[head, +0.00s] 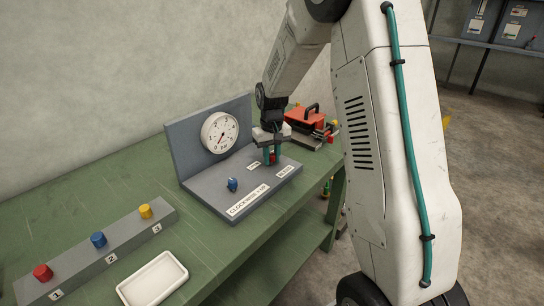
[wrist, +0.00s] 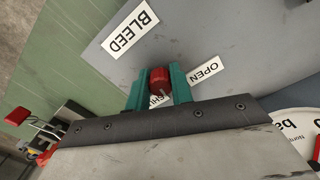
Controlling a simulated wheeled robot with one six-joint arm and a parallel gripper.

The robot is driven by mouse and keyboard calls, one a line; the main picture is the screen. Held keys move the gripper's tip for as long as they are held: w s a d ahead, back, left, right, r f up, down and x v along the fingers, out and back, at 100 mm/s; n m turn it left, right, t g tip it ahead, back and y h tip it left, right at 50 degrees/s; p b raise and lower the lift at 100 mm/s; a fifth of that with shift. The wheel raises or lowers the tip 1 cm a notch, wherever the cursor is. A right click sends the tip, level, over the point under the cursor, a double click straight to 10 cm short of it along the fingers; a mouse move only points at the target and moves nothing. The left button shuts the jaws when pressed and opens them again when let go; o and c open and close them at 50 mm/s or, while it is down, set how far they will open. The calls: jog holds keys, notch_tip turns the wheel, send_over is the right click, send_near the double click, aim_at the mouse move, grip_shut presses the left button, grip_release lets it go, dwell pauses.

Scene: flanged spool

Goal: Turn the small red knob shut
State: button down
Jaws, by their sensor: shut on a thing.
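The small red knob (wrist: 160,82) stands on the grey panel (wrist: 240,40) between the BLEED, OPEN and a partly hidden third label in the wrist view. A pale pointer mark shows on the knob's near side. My gripper (wrist: 158,88) has its teal fingers closed on the knob, one on each side. In the head view my gripper (head: 271,155) reaches down to the panel's right part, and the red knob (head: 272,159) shows only as a small patch between the fingers. A blue knob (head: 232,184) stands apart on the same panel.
A round gauge (head: 220,132) is on the panel's upright back. A grey block (head: 100,255) with red, blue and yellow knobs and a white tray (head: 153,279) lie on the green bench (head: 60,215) at left.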

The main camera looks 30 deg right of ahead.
aim_at(271, 154)
jog(key=m, duration=0.5)
jog(key=shift+w+m, duration=0.15)
jog(key=shift+m, duration=0.15)
jog(key=m, duration=0.4)
jog(key=shift+m, duration=0.4)
jog(key=shift+r, duration=0.1)
jog(key=c, duration=1.2)
grip_release()
jog(key=shift+c, duration=0.2)
notch_tip(271, 154, up, 8)
jog(key=shift+f, duration=0.15)
